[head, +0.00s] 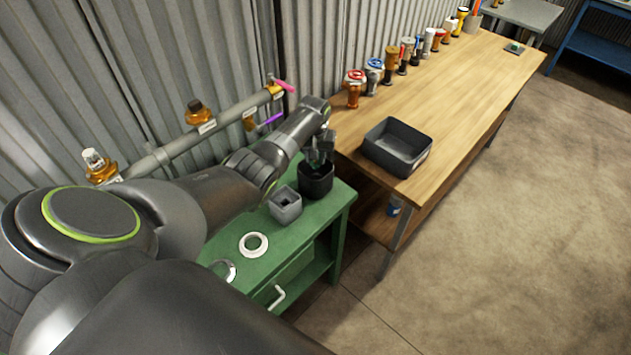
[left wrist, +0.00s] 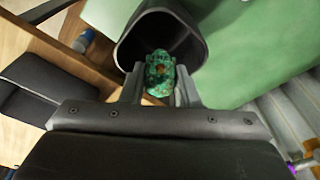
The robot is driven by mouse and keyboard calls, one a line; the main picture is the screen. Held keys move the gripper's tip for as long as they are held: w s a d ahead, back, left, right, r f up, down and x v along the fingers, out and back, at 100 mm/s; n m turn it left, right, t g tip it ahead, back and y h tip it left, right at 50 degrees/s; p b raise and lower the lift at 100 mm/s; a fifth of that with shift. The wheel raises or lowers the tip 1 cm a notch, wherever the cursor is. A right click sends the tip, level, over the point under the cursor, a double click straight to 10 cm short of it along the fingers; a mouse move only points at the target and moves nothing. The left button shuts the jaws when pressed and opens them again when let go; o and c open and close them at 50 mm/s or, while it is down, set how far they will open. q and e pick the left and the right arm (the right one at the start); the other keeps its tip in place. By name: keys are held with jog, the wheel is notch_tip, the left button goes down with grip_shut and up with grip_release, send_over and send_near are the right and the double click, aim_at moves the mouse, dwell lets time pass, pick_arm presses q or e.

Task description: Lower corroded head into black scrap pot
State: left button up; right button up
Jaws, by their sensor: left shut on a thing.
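The corroded head (left wrist: 160,75) is green and crusted with a small brown patch, and it sits between the fingers in the left wrist view. My left gripper (left wrist: 160,88) is shut on it. The black scrap pot (left wrist: 168,28) opens right beyond the fingertips, and the head overlaps its rim in that view. In the head view the pot (head: 316,184) stands on the green cabinet, with my left gripper (head: 319,155) pointing down over its mouth. How deep the head is relative to the rim cannot be told. My right gripper is not in view.
A grey square container (head: 285,205) stands beside the pot on the green cabinet (head: 300,235). A white ring (head: 253,245) lies nearer. The wooden bench (head: 455,95) carries a dark tray (head: 397,147) and a row of valve heads. A pipe (head: 190,145) runs along the wall behind my arm.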

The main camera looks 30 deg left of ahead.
aim_at(315, 165)
pick_arm(q)
jog(key=shift+f+b, duration=1.75)
jog(key=shift+f, duration=0.5)
jog(key=shift+f+b, duration=2.2)
jog(key=shift+f, duration=0.35)
jog(key=o, duration=1.2)
jog(key=shift+c, duration=0.2)
jog(key=shift+r, duration=0.1)
jog(key=r, duration=0.2)
jog(key=r+p, duration=0.1)
jog(key=r, duration=0.2)
jog(key=shift+s+d+r+p, duration=0.15)
jog(key=shift+s+r+p, duration=0.2)
jog(key=shift+s, duration=0.05)
notch_tip(315, 165, up, 11)
jog(key=s, duration=0.1)
jog(key=shift+s+d+r+b, duration=0.15)
jog(key=shift+s+d+b, duration=0.15)
jog(key=shift+d+b, duration=0.15)
